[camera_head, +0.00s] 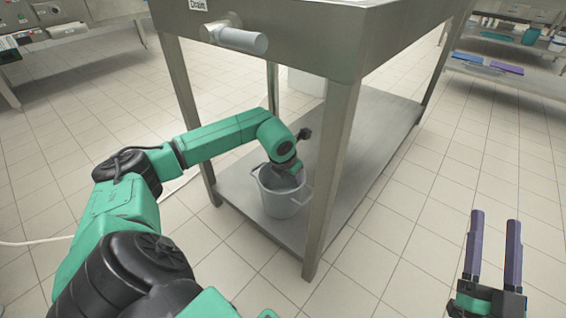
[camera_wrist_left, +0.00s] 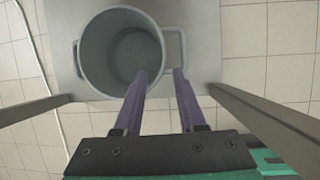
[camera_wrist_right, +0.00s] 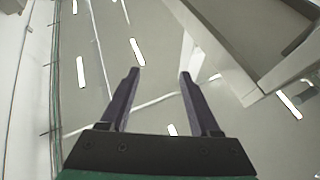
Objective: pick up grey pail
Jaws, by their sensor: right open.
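The grey pail (camera_head: 283,204) stands upright on the lower shelf of a steel table, with a loop handle on each side. In the left wrist view the pail (camera_wrist_left: 94,52) is seen from above and looks empty. My left gripper (camera_wrist_left: 160,72) is at its rim beside the right-hand handle (camera_wrist_left: 182,48), fingers apart and partly spread. One finger overlaps the pail's opening and the other overlaps the handle; contact cannot be told. In the head view the wrist hides the fingers. My right gripper (camera_head: 494,215) is open and empty, away at the right.
The table's near leg (camera_head: 331,185) stands just right of the pail, and another leg (camera_head: 190,110) stands left. The tabletop (camera_head: 300,38) overhangs the lower shelf (camera_head: 375,125). A drain pipe (camera_head: 236,40) sticks out above my left arm.

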